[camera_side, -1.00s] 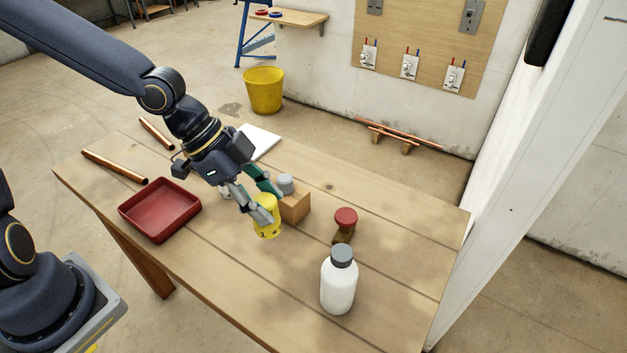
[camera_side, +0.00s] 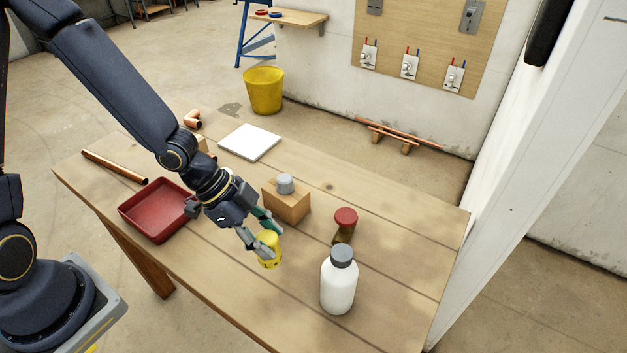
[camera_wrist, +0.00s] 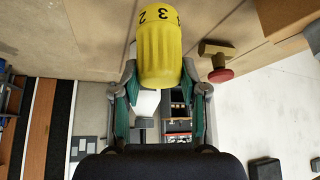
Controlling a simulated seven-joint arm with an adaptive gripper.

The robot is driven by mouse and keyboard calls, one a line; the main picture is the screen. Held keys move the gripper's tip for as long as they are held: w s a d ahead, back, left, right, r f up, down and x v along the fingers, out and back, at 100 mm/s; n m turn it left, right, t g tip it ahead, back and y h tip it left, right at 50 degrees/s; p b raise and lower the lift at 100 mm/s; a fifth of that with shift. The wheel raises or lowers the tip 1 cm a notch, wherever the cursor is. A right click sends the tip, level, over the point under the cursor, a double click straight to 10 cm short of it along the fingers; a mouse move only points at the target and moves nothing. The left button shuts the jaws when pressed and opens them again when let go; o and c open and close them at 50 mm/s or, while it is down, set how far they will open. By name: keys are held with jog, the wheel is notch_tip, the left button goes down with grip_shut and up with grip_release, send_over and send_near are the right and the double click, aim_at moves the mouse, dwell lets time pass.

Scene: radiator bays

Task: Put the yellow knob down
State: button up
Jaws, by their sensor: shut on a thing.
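The yellow knob (camera_side: 270,257) is between the fingers of my gripper (camera_side: 266,238), over the middle front of the workbench (camera_side: 215,285). In the wrist view, the knob (camera_wrist: 158,48) shows dark numbers around its wider end, and my gripper's two green-padded fingers (camera_wrist: 160,92) press on its sides. In the side view the fingers hide part of the knob. I cannot tell whether its lower end touches the bench top.
A wooden block (camera_side: 287,205) with a grey knob (camera_side: 285,183) stands behind. A red-topped brass valve (camera_side: 345,222) and a white bottle (camera_side: 338,287) stand to the right. A red tray (camera_side: 150,233) is left; a white tile (camera_side: 250,141) lies behind. Front bench is clear.

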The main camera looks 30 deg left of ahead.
jog(key=shift+f, duration=2.55)
jog(key=shift+f, duration=0.1)
jog(key=o, duration=1.2)
